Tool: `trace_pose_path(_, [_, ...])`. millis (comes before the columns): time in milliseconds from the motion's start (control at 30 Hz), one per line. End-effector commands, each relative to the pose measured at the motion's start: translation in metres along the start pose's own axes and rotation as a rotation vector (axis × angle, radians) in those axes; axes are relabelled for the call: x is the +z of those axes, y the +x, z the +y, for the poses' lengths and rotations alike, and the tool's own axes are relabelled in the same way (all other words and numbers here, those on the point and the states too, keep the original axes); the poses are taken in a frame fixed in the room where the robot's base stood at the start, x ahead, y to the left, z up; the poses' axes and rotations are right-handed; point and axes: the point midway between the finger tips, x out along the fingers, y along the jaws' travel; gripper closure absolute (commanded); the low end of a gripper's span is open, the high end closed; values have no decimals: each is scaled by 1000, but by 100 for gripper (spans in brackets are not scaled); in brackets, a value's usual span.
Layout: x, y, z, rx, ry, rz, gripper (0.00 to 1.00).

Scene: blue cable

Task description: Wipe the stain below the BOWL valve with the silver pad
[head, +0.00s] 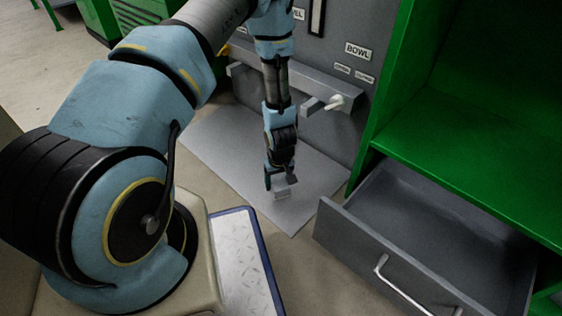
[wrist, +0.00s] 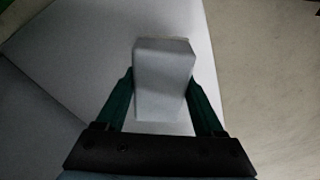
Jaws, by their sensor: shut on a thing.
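My gripper (head: 281,178) points down over the grey floor mat (head: 225,143) in front of the grey panel. It is shut on the silver pad (head: 283,194), a small pale block. In the wrist view the pad (wrist: 164,85) sits between the two green fingers of my gripper (wrist: 163,95). I cannot tell whether the pad touches the mat. The BOWL label (head: 358,50) is on the panel, up and to the right of my gripper. A pale valve handle (head: 335,102) sticks out below the label. I cannot make out a stain in either view.
An open grey drawer (head: 390,258) juts out at the lower right, under a green cabinet (head: 480,110). A grey ledge (head: 300,82) runs along the panel behind my arm. A blue-edged metal plate (head: 243,262) lies at the lower middle. Beige floor (head: 290,245) is clear between them.

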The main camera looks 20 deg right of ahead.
Motion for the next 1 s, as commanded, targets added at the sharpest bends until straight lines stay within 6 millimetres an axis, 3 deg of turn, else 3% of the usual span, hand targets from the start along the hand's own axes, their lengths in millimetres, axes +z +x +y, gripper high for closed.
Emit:
trace_pose_path(200, [-8, -21, -3, 0, 0, 0, 100])
trace_pose_path(667, [-12, -25, -4, 1, 0, 1, 100])
trace_pose_path(833, [-46, -62, -19, 2, 2, 8, 100])
trace_pose_path(1000, [-101, -133, -65, 4, 9, 10, 100])
